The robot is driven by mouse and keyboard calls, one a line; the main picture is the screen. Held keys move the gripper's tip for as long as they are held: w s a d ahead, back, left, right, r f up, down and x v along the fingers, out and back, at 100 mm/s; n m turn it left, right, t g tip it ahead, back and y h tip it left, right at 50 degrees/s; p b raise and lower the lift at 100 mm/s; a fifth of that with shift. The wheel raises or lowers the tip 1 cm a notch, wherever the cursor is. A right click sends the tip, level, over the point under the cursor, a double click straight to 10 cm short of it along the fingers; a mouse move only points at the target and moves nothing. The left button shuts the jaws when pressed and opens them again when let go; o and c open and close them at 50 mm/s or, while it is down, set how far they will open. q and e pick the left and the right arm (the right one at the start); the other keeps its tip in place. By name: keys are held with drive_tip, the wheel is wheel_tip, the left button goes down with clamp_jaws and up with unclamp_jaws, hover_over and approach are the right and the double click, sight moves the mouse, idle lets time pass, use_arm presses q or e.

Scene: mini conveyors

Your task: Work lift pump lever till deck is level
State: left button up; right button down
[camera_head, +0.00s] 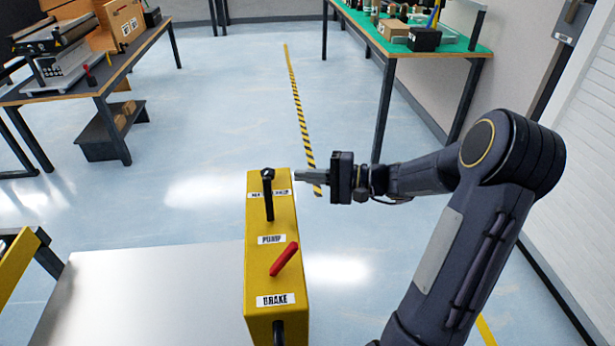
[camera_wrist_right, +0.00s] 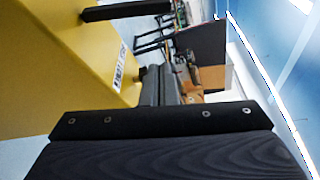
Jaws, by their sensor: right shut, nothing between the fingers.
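A yellow pedestal (camera_head: 257,260) stands at the middle bottom of the head view. The black pump lever (camera_head: 268,195) rises near its far end, above the PUMP label (camera_head: 271,239). A red lever (camera_head: 284,259) leans to the right above the BRAKE label. A flat silver deck (camera_head: 140,300) lies left of the pedestal. My right gripper (camera_head: 299,177) is shut and empty, just right of the pump lever and apart from it. In the wrist view, the black lever (camera_wrist_right: 128,10) sticks out from the yellow pedestal (camera_wrist_right: 60,60) beyond my fingers (camera_wrist_right: 160,75). My left gripper is not in view.
A table with a grey roller unit (camera_head: 62,65) stands back left. A green-topped table (camera_head: 455,47) with boxes stands back right. A yellow frame (camera_head: 15,265) is at the left edge. The floor between the tables is clear, with a yellow-black stripe (camera_head: 298,110).

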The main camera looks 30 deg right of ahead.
sight(269, 200)
drive_tip(key=x, duration=0.7)
drive_tip(key=shift+a, duration=0.15)
drive_tip(key=s, duration=0.2)
drive_tip(key=shift+s+a+r, duration=0.25)
drive_tip(key=shift+a+r, duration=0.15)
drive_tip(key=shift+s+a+r, duration=0.1)
drive_tip(key=shift+s+a, duration=0.15)
drive_tip(key=shift+s, duration=0.25)
